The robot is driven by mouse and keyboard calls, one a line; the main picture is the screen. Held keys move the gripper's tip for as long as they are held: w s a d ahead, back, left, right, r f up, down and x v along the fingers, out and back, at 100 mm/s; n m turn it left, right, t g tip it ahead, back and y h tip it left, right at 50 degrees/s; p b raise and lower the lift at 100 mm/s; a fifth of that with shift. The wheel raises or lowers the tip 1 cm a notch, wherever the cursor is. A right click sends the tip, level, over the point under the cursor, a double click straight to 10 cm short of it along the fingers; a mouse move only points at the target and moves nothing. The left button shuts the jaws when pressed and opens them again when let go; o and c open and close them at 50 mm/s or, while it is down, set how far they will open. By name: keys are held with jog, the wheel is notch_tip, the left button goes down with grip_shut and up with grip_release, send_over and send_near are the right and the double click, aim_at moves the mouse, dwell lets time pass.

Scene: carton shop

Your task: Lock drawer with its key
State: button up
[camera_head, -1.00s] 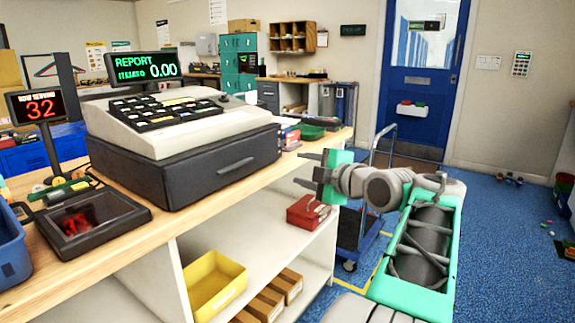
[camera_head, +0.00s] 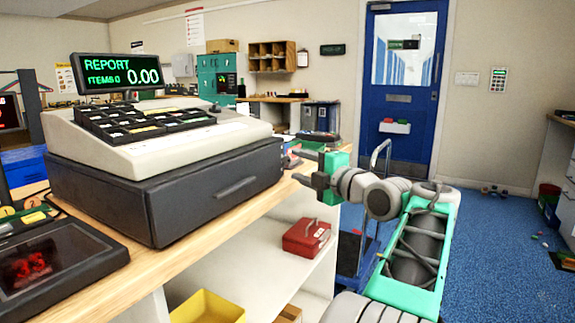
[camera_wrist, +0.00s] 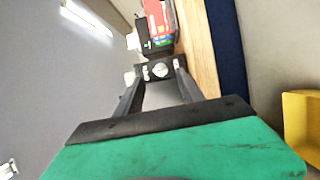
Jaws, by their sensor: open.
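The cash register (camera_head: 150,135) stands on the wooden counter at left in the head view. Its dark drawer (camera_head: 190,212) is underneath, with a grip on the front, and looks shut. My gripper (camera_head: 298,167) is to the right of the drawer, just beyond the counter's edge, pointing left. It is open, and I see nothing held in it. In the wrist view, a small pale round part (camera_wrist: 160,70) on a dark body shows between the dark fingers; I cannot tell if it is a lock or key. I cannot make out the key elsewhere.
The counter (camera_head: 165,268) has shelves below, with a red box (camera_head: 306,237) and a yellow bin (camera_head: 207,308). A blue cart (camera_head: 352,250) stands beside the counter end. Blue floor (camera_head: 490,255) is open at right, towards a blue door (camera_head: 398,100).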

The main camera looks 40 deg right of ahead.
aim_at(289, 161)
jog(key=w, duration=0.3)
jog(key=shift+w+d, duration=0.15)
jog(key=shift+d, duration=0.2)
grip_shut()
